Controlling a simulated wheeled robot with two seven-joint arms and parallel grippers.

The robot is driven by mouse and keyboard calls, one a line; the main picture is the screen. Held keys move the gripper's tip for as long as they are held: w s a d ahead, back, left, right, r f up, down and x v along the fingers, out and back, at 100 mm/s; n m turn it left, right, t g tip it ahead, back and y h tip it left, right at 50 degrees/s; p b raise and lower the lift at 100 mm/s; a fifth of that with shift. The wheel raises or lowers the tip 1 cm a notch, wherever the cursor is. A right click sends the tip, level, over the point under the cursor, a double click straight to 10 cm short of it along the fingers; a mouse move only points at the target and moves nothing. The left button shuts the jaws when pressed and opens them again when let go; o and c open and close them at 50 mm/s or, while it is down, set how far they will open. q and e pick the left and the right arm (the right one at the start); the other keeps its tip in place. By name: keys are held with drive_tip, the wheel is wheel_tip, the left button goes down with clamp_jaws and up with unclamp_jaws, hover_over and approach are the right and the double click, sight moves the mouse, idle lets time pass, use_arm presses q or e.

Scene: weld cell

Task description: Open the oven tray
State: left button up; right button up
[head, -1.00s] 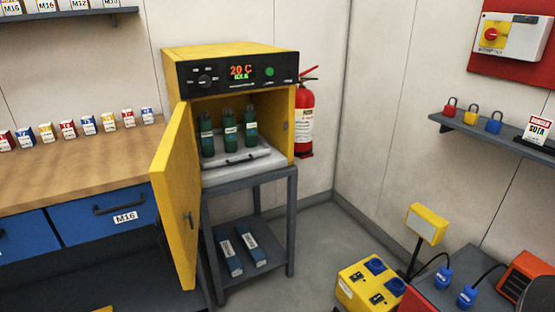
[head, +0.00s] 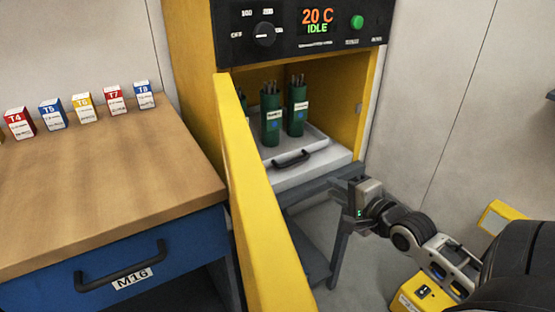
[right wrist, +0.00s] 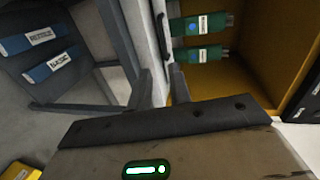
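The yellow oven (head: 186,50) stands with its door (head: 262,215) swung open toward me. Inside lies the pale grey oven tray (head: 320,165), with a dark bar handle (head: 292,160) on its front. Green electrode canisters (head: 271,115) stand on the tray. My right gripper (head: 343,192) is to the right of the handle and slightly lower, in front of the oven stand. In the right wrist view its two fingers (right wrist: 161,74) are apart with nothing between them, and the tray handle (right wrist: 162,38) is just beyond them. My left gripper is not in view.
The oven door's edge stands left of the tray opening. A wooden bench (head: 110,180) with a blue drawer (head: 120,265) is at the left. The oven stand's shelf holds blue boxes (right wrist: 50,68). A yellow box (head: 425,292) is on the lower right.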

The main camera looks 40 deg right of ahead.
drive_tip(key=w, duration=0.1)
drive_tip(key=b, duration=0.3)
approach(295, 163)
drive_tip(key=x, duration=0.8)
clamp_jaws()
